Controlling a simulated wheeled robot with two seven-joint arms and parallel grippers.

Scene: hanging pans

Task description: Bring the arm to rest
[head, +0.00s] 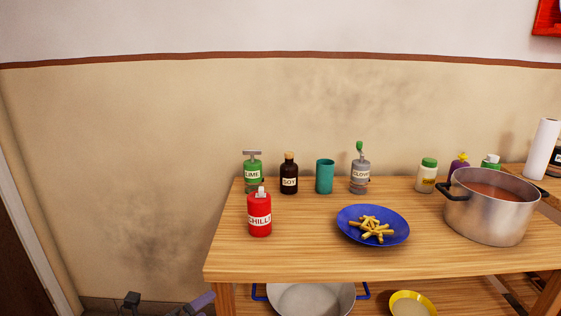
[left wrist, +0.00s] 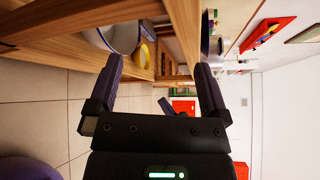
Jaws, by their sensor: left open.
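My left gripper (left wrist: 156,64) shows in the left wrist view with its two dark purple fingers apart and nothing between them. It is in front of the wooden table (left wrist: 185,20), which appears turned on its side in that view, and apart from it. In the head view only dark and purple parts show at the bottom edge, left of the table (head: 330,262); I cannot tell clearly which of my parts they are. My right gripper cannot be made out in either view.
On the table stand a red chilli bottle (head: 259,214), several other bottles, a teal cup (head: 324,177), a blue plate (head: 350,230) of fries and a steel pot (head: 490,222). A pan (head: 310,300) and yellow bowl (head: 397,297) sit on the lower shelf. Floor left of the table is open.

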